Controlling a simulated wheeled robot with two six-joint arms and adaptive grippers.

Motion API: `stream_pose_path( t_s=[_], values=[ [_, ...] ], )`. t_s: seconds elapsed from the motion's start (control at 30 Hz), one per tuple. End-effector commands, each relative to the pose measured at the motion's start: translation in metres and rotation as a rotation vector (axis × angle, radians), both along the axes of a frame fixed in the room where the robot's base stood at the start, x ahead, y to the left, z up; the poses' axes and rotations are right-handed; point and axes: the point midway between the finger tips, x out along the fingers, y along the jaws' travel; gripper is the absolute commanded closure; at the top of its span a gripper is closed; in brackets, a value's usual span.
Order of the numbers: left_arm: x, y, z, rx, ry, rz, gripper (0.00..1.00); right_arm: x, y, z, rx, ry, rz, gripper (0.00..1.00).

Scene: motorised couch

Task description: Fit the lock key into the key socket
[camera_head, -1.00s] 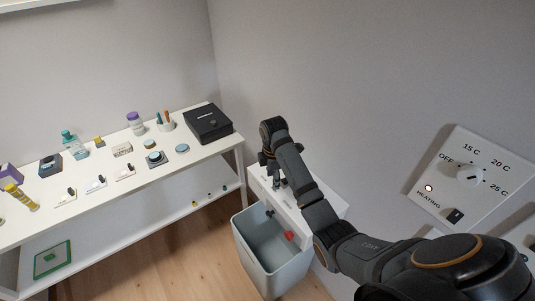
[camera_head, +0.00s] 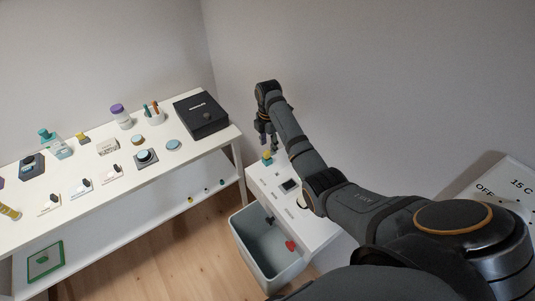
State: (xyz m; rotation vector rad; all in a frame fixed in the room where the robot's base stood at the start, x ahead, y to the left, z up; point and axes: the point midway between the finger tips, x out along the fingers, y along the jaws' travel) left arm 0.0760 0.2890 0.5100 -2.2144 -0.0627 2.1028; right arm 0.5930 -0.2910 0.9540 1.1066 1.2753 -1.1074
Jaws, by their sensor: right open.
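My right arm reaches in from the lower right, and my right gripper (camera_head: 267,143) is open, pointing down over the back end of a white unit (camera_head: 318,228). A small piece with a yellow top and a teal base (camera_head: 267,158) stands on the unit just below the fingers; I cannot tell whether they touch it. It may be the lock key, but it is too small to be sure. A dark square part (camera_head: 289,185) is set in the unit's top in front of it; I cannot tell whether it is the key socket. My left gripper is not in view.
At left, a white table (camera_head: 188,155) bears a black box (camera_head: 201,115), a purple-capped bottle (camera_head: 121,117) and several small parts. A heating panel (camera_head: 513,185) is at right.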

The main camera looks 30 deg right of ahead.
Motion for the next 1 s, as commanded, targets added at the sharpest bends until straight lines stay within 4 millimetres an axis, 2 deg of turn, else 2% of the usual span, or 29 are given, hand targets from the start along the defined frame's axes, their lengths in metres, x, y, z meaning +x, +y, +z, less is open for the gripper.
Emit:
stream_pose_path(
  t_s=[0.1,0.23,0.4,0.53,0.67,1.0],
  values=[
    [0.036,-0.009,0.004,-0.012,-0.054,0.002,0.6,0.0,0.001,-0.003,0.001,0.0,0.0,0.53],
    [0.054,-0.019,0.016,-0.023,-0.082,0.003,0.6,0.002,0.002,-0.023,0.002,0.004,0.0,0.53],
    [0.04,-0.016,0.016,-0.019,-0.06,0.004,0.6,0.002,0.002,-0.048,0.002,0.0,0.0,0.53],
    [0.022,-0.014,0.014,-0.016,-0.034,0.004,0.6,0.003,0.002,-0.053,0.001,-0.001,0.001,0.53],
    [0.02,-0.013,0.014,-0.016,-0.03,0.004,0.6,0.003,0.002,-0.053,0.001,-0.001,0.001,0.54],
    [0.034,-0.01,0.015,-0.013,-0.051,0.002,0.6,0.003,0.002,-0.052,0.001,-0.001,0.0,1.0]
  ],
)
